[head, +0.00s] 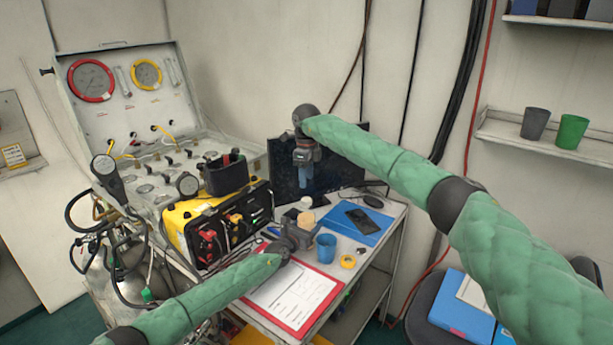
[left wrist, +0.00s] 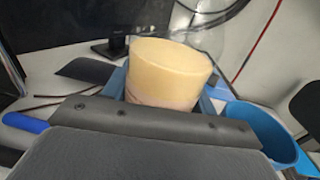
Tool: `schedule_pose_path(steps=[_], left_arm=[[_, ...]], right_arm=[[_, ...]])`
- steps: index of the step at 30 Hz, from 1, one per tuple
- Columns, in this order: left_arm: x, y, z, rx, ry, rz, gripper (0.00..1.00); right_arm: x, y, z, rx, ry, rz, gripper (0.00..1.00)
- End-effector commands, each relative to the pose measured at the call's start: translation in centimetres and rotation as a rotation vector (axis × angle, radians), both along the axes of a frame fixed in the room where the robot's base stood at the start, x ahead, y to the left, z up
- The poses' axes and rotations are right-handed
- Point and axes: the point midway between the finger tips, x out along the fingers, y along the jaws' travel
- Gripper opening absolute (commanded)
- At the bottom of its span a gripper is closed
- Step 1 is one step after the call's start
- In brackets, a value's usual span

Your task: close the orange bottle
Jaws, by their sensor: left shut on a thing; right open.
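The orange bottle (left wrist: 172,72) shows in the left wrist view as a pale orange cylinder with a flat top and a paler lower band. My left gripper (left wrist: 165,100) is shut around its lower part, which the gripper hides. In the head view the bottle's tan top (head: 306,219) shows just beyond my left gripper (head: 300,232), over the table. I cannot tell whether the flat top is a cap. My right gripper (head: 306,178) is open and empty, pointing down in front of the monitor, above and behind the bottle.
A red clipboard (head: 295,298) lies in front. A phone (head: 362,220) lies on a blue folder. A yellow-black case (head: 215,225) is at left, the monitor (head: 335,150) behind.

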Motion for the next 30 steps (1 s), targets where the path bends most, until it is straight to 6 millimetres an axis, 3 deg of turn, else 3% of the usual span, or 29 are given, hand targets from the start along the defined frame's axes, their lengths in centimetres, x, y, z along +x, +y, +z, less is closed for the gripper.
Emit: schedule_pose_path(steps=[6,20,30], left_arm=[[0.0,0.0,-0.1,0.001,0.001,0.001,0.0],[0.0,0.0,-0.1,0.001,0.001,0.0,0.0],[0.0,0.0,-0.1,0.001,0.001,0.0,0.0]], right_arm=[[0.0,0.0,0.0,0.0,0.0,0.097,0.5],[0.0,0.0,-0.2,0.0,0.0,0.104,0.5],[-0.1,0.0,-3.3,0.001,0.002,0.103,0.5]])
